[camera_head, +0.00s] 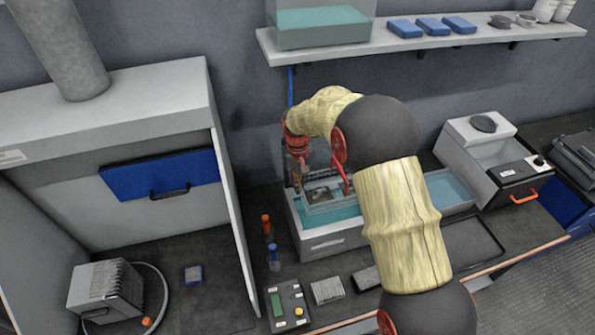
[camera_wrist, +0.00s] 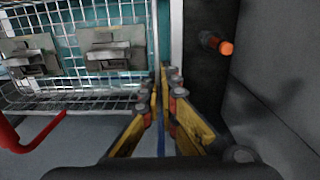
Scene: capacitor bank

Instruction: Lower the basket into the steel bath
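The steel bath (camera_head: 325,243) is a pale box with teal liquid, standing on the bench. The wire basket (camera_head: 322,197) is at the bath's mouth, with a red handle (camera_head: 347,182) rising from it. How deep it sits is unclear. In the wrist view, the basket (camera_wrist: 80,105) fills the upper left with grey metal parts inside, and the red handle (camera_wrist: 40,140) shows lower left. My gripper (camera_head: 300,183) points down at the basket's left end. In the wrist view, the fingertips (camera_wrist: 168,85) are close together beside the basket's edge; whether they pinch anything is unclear.
Orange- and blue-capped bottles (camera_head: 267,225) stand left of the bath; the orange one also shows in the wrist view (camera_wrist: 217,43). A control box (camera_head: 289,305) lies in front. A fume hood (camera_head: 120,120) is left, a grey machine (camera_head: 495,160) right, and a shelf (camera_head: 400,42) above.

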